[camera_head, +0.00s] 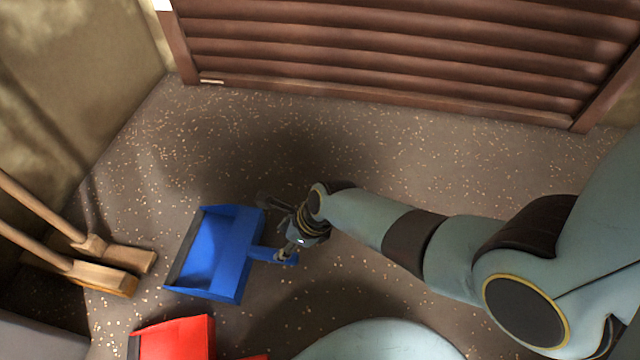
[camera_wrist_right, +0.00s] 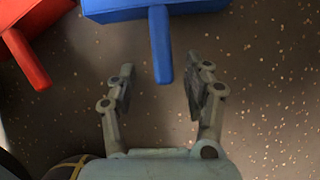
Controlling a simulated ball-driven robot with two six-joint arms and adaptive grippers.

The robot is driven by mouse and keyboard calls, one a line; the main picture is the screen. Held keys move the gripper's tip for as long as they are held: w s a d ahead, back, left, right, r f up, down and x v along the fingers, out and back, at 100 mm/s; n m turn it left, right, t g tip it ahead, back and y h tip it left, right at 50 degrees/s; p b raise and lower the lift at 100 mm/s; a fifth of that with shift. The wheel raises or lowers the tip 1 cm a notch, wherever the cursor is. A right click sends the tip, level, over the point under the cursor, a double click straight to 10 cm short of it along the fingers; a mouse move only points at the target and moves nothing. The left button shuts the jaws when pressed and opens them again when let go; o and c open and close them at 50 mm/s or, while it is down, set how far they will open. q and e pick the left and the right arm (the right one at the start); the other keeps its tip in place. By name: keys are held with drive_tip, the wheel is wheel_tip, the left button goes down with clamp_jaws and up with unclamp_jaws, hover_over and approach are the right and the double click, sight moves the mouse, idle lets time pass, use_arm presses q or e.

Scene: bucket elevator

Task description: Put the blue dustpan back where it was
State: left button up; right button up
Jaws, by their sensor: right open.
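The blue dustpan (camera_head: 215,252) lies on the speckled floor, its pan to the left and its handle (camera_head: 277,256) pointing right toward my right gripper (camera_head: 276,230). In the right wrist view the blue handle (camera_wrist_right: 160,45) reaches down between the two spread fingers of the right gripper (camera_wrist_right: 166,72). There is a gap on each side, so the fingers do not hold it. I cannot tell how high the fingers are above the floor. My left gripper is not in view.
A red dustpan (camera_head: 178,338) lies just in front of the blue one; it also shows in the wrist view (camera_wrist_right: 28,55). Two wooden brooms (camera_head: 100,278) lean at the left wall. A brown slatted shutter (camera_head: 400,50) closes the back. The floor between is clear.

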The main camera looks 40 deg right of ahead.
drive_tip(key=shift+s+d+n, duration=0.2)
drive_tip(key=shift+s+n, duration=0.05)
drive_tip(key=shift+n, duration=0.05)
drive_tip(key=s+d+r+n+t+h, duration=0.2)
drive_tip(key=s+d+r+n, duration=0.45)
drive_tip(key=s+n, duration=0.4)
drive_tip(key=s+d+r+n+t, duration=0.1)
drive_tip(key=s+d+r+n, duration=0.1)
drive_tip(key=r+n, duration=0.6)
drive_tip(key=s+d+r+n+h, duration=0.1)
drive_tip(key=s+r+n, duration=0.3)
drive_tip(key=r+n, duration=0.5)
drive_tip(key=shift+d+n+t+h, duration=0.3)
drive_tip(key=shift+d+n+t, duration=0.1)
drive_tip(key=shift+d, duration=0.2)
